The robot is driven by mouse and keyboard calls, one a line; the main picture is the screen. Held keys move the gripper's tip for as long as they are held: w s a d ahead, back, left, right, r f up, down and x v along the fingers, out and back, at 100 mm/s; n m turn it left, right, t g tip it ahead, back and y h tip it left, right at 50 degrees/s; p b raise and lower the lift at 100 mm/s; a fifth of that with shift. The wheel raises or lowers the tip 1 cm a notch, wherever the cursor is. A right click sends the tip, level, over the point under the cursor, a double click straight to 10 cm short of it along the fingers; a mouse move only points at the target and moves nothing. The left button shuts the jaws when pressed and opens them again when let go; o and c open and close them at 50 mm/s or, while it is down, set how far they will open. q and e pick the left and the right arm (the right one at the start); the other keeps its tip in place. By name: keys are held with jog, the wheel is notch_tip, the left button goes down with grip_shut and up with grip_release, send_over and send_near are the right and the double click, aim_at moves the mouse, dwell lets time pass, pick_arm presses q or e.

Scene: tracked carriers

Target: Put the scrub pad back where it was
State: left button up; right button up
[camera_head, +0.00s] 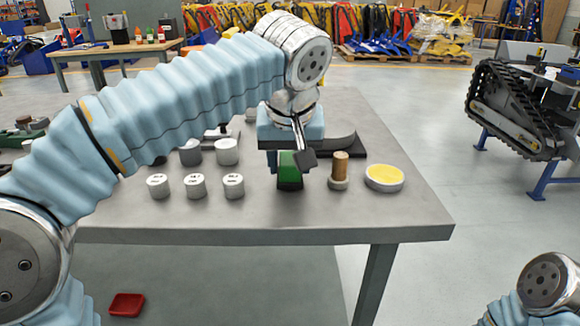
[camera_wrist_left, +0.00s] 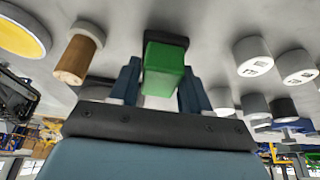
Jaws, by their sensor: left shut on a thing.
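A green block with a dark base (camera_head: 289,172), which looks like the scrub pad, is upright at the front middle of the grey table (camera_head: 420,217). My left gripper (camera_head: 288,158) points down and is shut on it, a finger on each side. The left wrist view also shows the green block (camera_wrist_left: 163,72) between the fingers (camera_wrist_left: 160,85). Its dark base is at or just above the tabletop; I cannot tell if it touches. My right arm shows only in part at the lower right, and its gripper is out of view.
Right of the block stand a wooden peg on a grey base (camera_head: 340,172) and a round yellow-topped dish (camera_head: 385,178). To the left are several white marked cylinders (camera_head: 195,186) and a dark grey one (camera_head: 190,152). A black curved piece (camera_head: 345,144) lies behind. The front right tabletop is clear.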

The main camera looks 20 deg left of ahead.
pick_arm(q)
jog(key=shift+f, duration=0.35)
jog(key=shift+f, duration=0.2)
jog(key=o, duration=1)
jog(key=shift+r, duration=0.1)
jog(key=shift+r, duration=0.15)
jog(key=p+v, duration=0.2)
jog(key=v, duration=1)
jog(key=shift+p, duration=0.4)
